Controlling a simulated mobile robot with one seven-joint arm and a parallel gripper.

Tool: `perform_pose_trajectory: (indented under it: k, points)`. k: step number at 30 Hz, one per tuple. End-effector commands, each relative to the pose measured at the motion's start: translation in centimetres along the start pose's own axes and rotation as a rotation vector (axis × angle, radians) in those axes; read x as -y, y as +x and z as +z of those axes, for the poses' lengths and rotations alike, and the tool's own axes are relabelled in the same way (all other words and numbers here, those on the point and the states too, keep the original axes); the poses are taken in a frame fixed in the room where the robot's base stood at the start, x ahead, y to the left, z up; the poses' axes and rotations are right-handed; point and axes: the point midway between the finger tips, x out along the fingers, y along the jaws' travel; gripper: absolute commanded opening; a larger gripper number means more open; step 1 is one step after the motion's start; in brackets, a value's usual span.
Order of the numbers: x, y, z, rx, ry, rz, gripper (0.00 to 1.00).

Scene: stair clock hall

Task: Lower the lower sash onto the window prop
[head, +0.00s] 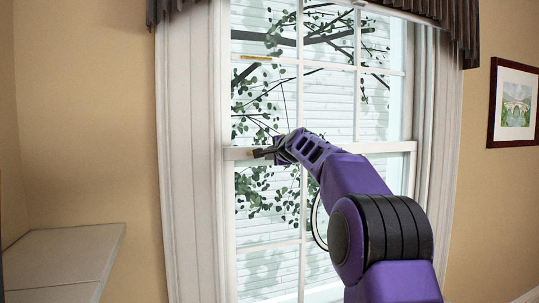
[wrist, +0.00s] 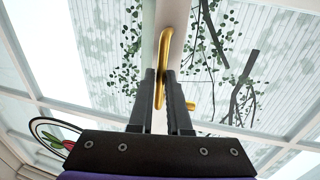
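My gripper (head: 264,153) is at the left part of the white window's middle rail (head: 385,147) in the head view. In the wrist view, the two dark fingers of my gripper (wrist: 161,75) stand close together, one on each side of a bent brass handle (wrist: 194,25). Whether both fingers press on it cannot be told. A short brass piece (wrist: 181,102) shows behind the fingers. The glazed panes below the rail (head: 265,200) show in the head view, partly covered by my arm. I cannot clearly make out a window prop.
A small yellowish bar (head: 256,58) shows at the upper left panes. A round ornament with a red and green design (wrist: 54,134) hangs beside my gripper. A pale ledge (head: 65,258) is at lower left. A dark valance (head: 430,12) and a framed picture (head: 515,104) are above and right.

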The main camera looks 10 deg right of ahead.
Motion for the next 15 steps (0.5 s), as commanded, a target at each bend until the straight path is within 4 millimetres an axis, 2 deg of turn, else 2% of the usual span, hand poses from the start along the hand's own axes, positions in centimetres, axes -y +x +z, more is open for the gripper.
perform_pose_trajectory:
  k: [1, 4, 15]
  points:
    - [-0.16, 0.06, -0.06, -0.001, 0.0, 0.002, 0.26]
    - [-0.09, 0.04, -0.05, -0.001, 0.0, 0.001, 0.42]
    - [0.05, -0.36, -0.04, -0.001, 0.001, -0.002, 0.42]
